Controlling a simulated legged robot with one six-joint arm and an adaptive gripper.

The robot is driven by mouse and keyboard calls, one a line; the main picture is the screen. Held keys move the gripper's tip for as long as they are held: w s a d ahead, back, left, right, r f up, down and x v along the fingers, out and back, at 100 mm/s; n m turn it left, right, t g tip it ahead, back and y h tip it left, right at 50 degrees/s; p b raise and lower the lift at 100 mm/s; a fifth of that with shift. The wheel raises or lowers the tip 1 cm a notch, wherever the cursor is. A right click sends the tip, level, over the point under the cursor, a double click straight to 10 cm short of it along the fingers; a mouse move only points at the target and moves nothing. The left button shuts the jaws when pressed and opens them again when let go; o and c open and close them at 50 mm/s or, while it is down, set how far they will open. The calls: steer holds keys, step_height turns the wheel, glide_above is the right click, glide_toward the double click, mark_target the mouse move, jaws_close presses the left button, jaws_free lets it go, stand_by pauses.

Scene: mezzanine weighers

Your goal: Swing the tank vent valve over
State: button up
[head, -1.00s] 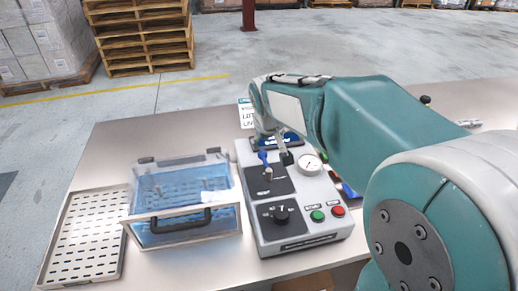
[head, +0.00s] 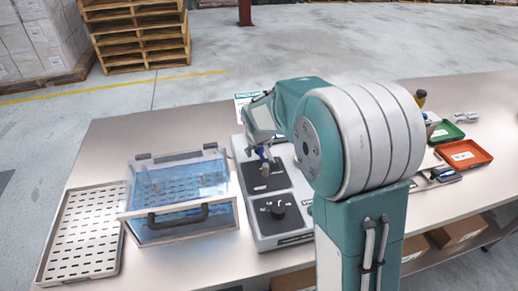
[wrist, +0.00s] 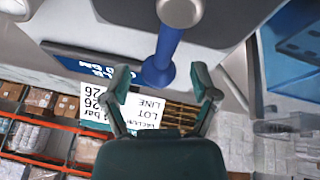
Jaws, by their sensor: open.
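The vent valve's blue lever (head: 261,153) stands on a black plate of the grey control box (head: 252,210). In the wrist view the blue lever (wrist: 160,66) shows large, with a round collar and a grey stem. My gripper (wrist: 161,90) is open, with one finger on each side of the lever in the picture; I cannot tell whether either touches it. In the head view my gripper (head: 260,156) is at the lever, partly hidden by my wrist. The clear blue tank (head: 184,232) stands left of the box.
A perforated tray (head: 78,262) lies at the far left of the table (head: 112,150). A black knob (head: 278,208) is on the box's front part. My arm hides the box's right side. Green (head: 447,124) and orange (head: 490,152) trays lie at the right.

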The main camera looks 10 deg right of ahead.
steer(key=shift+w+f, duration=0.1)
steer(key=shift+f, duration=0.05)
jaws_close()
